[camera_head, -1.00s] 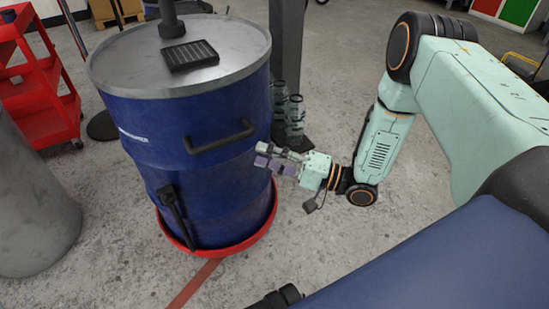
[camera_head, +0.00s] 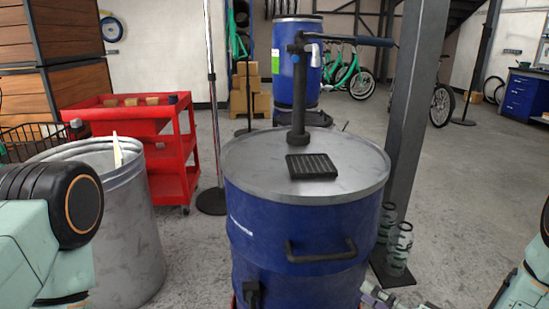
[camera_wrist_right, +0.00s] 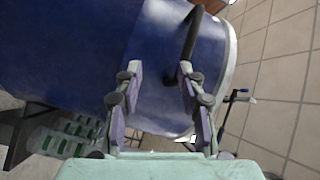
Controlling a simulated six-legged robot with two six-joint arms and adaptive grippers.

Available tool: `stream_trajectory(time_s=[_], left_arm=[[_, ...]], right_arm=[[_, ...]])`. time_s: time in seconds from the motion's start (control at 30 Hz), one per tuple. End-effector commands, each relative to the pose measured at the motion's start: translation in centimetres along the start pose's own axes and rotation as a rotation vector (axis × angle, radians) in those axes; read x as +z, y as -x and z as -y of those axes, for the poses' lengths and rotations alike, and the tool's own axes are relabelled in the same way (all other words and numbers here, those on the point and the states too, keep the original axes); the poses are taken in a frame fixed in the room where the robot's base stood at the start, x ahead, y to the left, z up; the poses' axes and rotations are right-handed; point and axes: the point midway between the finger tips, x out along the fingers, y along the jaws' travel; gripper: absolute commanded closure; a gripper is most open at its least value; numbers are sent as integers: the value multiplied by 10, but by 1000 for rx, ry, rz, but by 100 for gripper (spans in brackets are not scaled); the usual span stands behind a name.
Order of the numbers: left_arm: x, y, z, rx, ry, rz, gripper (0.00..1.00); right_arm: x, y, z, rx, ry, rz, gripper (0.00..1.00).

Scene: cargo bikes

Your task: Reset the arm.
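My right gripper (camera_wrist_right: 160,82) is open and empty in the right wrist view, its two fingers apart in front of the blue drum (camera_wrist_right: 85,60). I cannot tell whether the fingers touch the drum. In the head view only the tip of the right gripper (camera_head: 376,296) shows, at the bottom edge, to the lower right of the blue drum (camera_head: 290,235). Part of my right arm (camera_head: 528,285) shows at the bottom right. A link of my left arm (camera_head: 40,250) fills the lower left corner; the left gripper is out of the picture.
A grey metal bin (camera_head: 130,240) and red cart (camera_head: 175,150) stand left. A grey post (camera_head: 412,110) and bottle rack (camera_head: 398,250) stand right. Floor beyond is open.

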Motion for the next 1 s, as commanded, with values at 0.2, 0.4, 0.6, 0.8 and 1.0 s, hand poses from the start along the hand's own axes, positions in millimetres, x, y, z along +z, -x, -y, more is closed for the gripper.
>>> stream_trajectory(time_s=[0.2,0.4,0.6,0.8,1.0], left_arm=[[0,6,0,0,0,0,100],[0,19,0,0,0,0,100],[0,37,0,0,0,0,100],[0,55,0,0,0,0,100],[0,61,0,0,0,0,100]], right_arm=[[45,21,-65,471,221,37,61],[120,77,-84,852,312,300,61],[197,165,-52,1150,313,669,61],[229,225,-1,1312,284,864,61],[227,222,6,1300,321,888,61]])
